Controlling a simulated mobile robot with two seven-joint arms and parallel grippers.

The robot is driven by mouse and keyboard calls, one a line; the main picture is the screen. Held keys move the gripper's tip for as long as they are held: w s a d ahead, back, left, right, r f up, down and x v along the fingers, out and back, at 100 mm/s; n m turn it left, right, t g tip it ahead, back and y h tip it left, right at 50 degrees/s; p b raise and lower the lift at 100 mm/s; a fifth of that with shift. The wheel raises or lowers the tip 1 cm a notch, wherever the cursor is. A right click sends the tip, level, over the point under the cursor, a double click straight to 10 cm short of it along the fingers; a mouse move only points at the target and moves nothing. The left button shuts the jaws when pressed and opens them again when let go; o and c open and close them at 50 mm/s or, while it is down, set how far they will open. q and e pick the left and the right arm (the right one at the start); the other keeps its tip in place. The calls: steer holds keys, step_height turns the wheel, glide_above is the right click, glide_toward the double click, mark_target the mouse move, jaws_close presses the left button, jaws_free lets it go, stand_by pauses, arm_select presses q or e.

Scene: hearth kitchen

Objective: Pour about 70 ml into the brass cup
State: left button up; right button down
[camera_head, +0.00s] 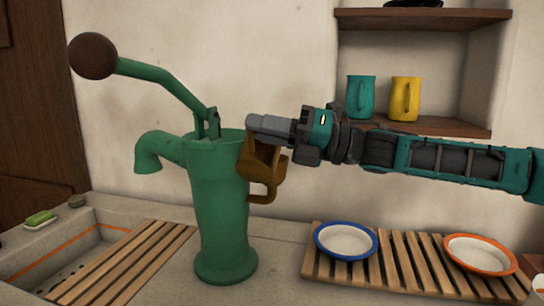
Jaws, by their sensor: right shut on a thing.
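The brass cup (272,163), brown-gold with a looped handle low down, is held just right of the green hand pump's upper body. It looks tilted, and its inside is hidden. My right gripper (268,128) comes in from the right and is shut on the cup at its upper part. The green pump (222,215) stands upright on the counter. Its spout (149,152) points left and down, and its lever (165,80) rises left to a dark brown ball knob (93,56). I see no water at the spout. My left gripper is out of view.
A stone sink (40,268) with a slatted wooden rack (128,258) lies left. A green soap bar (40,217) sits on its edge. Blue-rimmed (345,241) and orange-rimmed (480,254) bowls stand on a right-hand rack. Teal (358,98) and yellow (405,99) jugs stand on a shelf.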

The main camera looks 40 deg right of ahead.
mark_target(259, 152)
arm_select(q)
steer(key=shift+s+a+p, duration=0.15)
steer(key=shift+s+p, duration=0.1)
steer(key=shift+p, duration=0.05)
arm_select(e)
steer(key=shift+r, duration=0.3)
arm_select(q)
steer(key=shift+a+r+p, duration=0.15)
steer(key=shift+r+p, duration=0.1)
steer(key=shift+p, duration=0.1)
arm_select(e)
steer(key=shift+w+d+r+m, duration=0.15)
steer(key=shift+d+r+m, duration=0.05)
steer(key=shift+m, duration=0.3)
